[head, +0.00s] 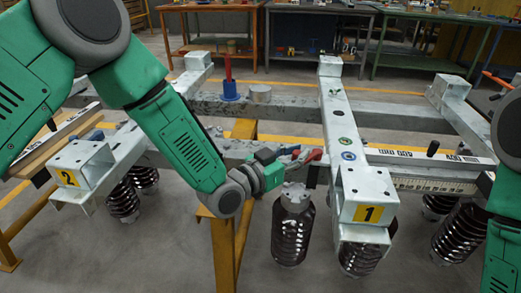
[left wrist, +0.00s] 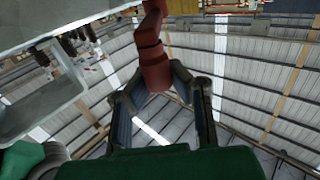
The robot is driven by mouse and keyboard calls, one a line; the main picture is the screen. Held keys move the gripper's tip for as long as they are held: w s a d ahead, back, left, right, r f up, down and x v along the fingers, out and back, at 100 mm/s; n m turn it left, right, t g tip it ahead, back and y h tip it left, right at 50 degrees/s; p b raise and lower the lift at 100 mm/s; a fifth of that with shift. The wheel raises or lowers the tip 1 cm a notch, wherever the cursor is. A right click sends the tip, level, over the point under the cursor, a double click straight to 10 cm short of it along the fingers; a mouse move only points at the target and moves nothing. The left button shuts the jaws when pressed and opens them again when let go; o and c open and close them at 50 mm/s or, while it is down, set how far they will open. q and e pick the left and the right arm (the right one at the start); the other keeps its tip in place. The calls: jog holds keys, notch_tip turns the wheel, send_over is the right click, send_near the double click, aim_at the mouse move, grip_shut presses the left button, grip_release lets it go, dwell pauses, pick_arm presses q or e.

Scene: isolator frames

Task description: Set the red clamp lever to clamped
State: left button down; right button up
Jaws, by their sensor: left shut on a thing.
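The red clamp lever (head: 313,156) is beside the beam marked 1, at the middle of the head view. My left gripper (head: 295,160) reaches it from the left and is shut on it. In the left wrist view the red lever (left wrist: 153,55) runs down from the top, and its lower end is between the two fingers of my left gripper (left wrist: 168,95). The base of the lever is hidden in the head view. My right gripper is not in view; only parts of my right arm show at the right edge.
The beam marked 1 (head: 343,125) stands close right of my gripper. A dark ribbed insulator (head: 293,225) hangs just below. Another red upright handle on a blue base (head: 229,88) stands on the rear beam. The plate marked 2 (head: 82,165) is at left.

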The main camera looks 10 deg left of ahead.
aim_at(310, 159)
pick_arm(q)
jog(key=shift+s+d+f+p, duration=0.1)
jog(key=shift+s+d, duration=0.15)
jog(key=shift+d, duration=0.2)
jog(key=shift+s+d+r+p, duration=0.15)
jog(key=shift+s+d, duration=0.1)
jog(key=shift+d, duration=0.25)
jog(key=shift+s+d+f+p, duration=0.15)
jog(key=shift+s+d, duration=0.1)
jog(key=shift+d, duration=0.2)
jog(key=shift+s+d+f+g, duration=0.1)
jog(key=shift+s+d+g, duration=0.05)
jog(key=shift+d, duration=0.6)
jog(key=shift+s+d+f+g, duration=0.1)
jog(key=shift+s+d+g, duration=0.05)
jog(key=shift+d, duration=0.75)
jog(key=c, duration=1.4)
grip_release()
jog(key=shift+r, duration=0.25)
jog(key=shift+w+a, duration=0.1)
jog(key=shift+a, duration=0.1)
jog(key=v, duration=1.2)
jog(key=shift+f, duration=0.25)
